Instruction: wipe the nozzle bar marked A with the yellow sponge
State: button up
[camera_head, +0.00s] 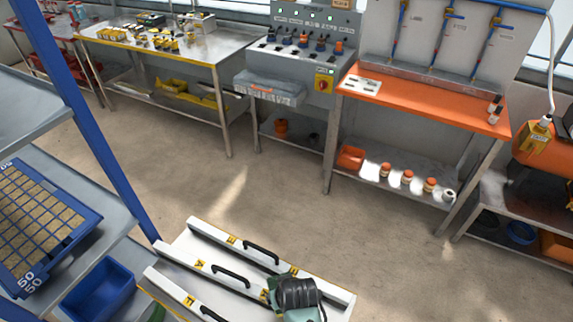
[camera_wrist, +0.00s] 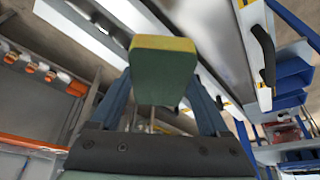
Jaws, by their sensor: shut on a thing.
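In the wrist view a two-layer sponge (camera_wrist: 164,78), yellow along the upper edge and green on the face, sits between the blue fingers of my gripper (camera_wrist: 163,92), which is shut on it. In the head view three white nozzle bars with black handles lie side by side at the bottom. The middle bar (camera_head: 180,254) seems to bear the yellow A label. My arm covers the right part of the bars there and hides the sponge and fingertips. In the wrist view white bars pass behind and right of the sponge; whether it touches one I cannot tell.
A blue-posted rack at left holds a seed tray (camera_head: 75,243) and a blue bin (camera_head: 96,296). An orange-topped bench (camera_head: 430,101), a control panel (camera_head: 300,62) and a steel table (camera_head: 205,50) stand at the back. The floor (camera_head: 255,180) between is clear.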

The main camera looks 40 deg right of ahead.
jog(key=shift+s+r+p, duration=0.1)
jog(key=shift+r+p, duration=0.5)
jog(key=shift+r, duration=0.45)
jog(key=shift+a, duration=0.1)
